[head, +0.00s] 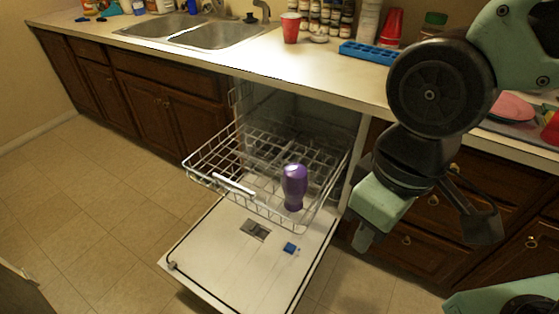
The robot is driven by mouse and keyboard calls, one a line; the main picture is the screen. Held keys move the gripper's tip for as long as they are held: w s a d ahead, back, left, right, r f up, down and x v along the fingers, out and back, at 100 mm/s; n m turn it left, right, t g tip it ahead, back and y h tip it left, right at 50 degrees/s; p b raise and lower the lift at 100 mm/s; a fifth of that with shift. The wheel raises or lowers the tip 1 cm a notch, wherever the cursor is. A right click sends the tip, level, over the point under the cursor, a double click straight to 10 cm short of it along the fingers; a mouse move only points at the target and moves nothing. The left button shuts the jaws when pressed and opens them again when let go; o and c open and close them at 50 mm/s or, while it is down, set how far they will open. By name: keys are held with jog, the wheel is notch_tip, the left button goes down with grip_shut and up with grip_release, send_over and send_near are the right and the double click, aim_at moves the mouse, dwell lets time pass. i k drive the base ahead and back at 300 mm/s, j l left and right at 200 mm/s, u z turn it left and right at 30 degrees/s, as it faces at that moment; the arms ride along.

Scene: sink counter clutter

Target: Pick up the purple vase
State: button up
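The purple vase (294,187) stands upright in the front right part of the pulled-out white wire dishwasher rack (207,180). It looks glossy, with a rounded top and a narrower waist. The rack is above the open dishwasher door (215,262). My gripper (362,238) hangs to the right of the vase, apart from it, in front of the cabinets beside the dishwasher. I see it from the side, so the gap between its fingers is not clear. Nothing visible is held in it.
The counter (330,70) above holds a red cup (290,27), a blue tray (368,52), several spice jars and a double sink (215,35). Wooden drawers (420,250) are close behind my arm. A small blue item (290,248) lies on the door. The tiled floor at left is clear.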

aim_at(295, 182)
jog(key=l+u, duration=0.15)
jog(key=l, duration=0.5)
jog(key=k+l+u, duration=0.15)
jog(key=l, duration=0.45)
